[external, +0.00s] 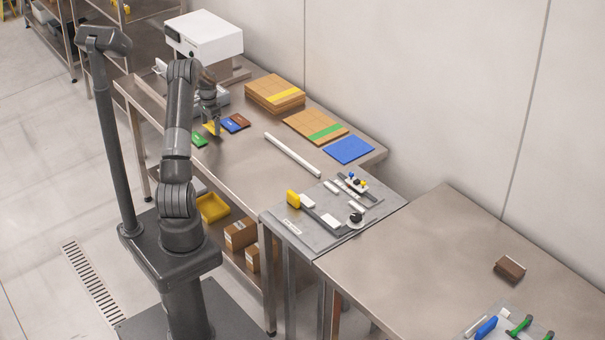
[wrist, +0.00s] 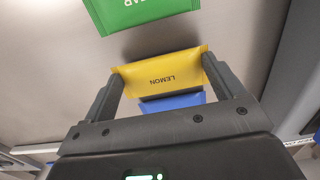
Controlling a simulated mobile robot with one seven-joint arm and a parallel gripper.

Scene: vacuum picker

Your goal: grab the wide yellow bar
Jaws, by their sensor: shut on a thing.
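The wide yellow bar (wrist: 163,74) is a flat packet printed LEMON. In the wrist view it lies between my two fingers, and my gripper (wrist: 163,85) is shut on it across its width. In the external view my gripper (external: 212,122) is low over the steel table with the yellow bar (external: 210,129) at its fingertips, partly hidden by the arm. I cannot tell whether the bar still touches the table.
A green bar (external: 199,139) lies on the near side, with a blue bar (external: 229,125) and a brown bar (external: 241,120) on the other. A long white strip (external: 292,154) and flat cartons (external: 274,92) lie farther right. A white machine (external: 204,38) stands behind.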

